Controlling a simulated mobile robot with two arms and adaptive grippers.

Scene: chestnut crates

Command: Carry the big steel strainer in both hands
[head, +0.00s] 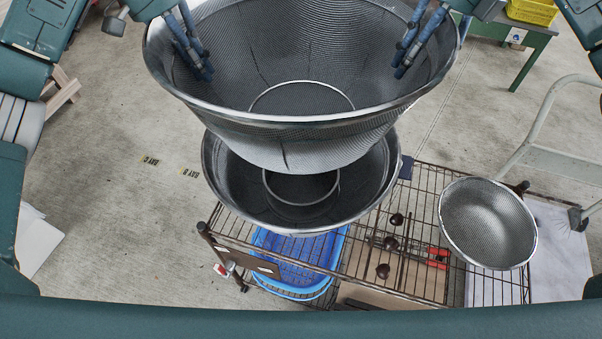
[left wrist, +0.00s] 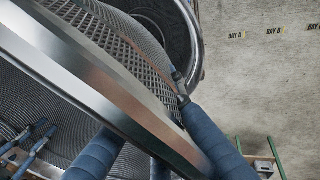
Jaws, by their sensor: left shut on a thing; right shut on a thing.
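The big steel strainer (head: 300,123) is a wide mesh bowl with a shiny rim and a ring in its base. It hangs roughly level at the top of the head view. My left gripper (head: 203,66) is shut on its left side and my right gripper (head: 407,62) on its right side. In the left wrist view the strainer's rim (left wrist: 120,95) passes between blue fingers (left wrist: 165,155). A second large mesh bowl (head: 217,180) stands below on the wire rack, partly hidden by the held strainer. The exact gap between them cannot be told.
The wire rack cart (head: 420,190) carries a smaller strainer (head: 488,222), several chestnuts (head: 390,243) and a red-handled tool (head: 438,256). A blue basin (head: 300,275) sits beneath. A metal frame (head: 545,155) stands at right. The floor (head: 110,210) at left is mostly clear.

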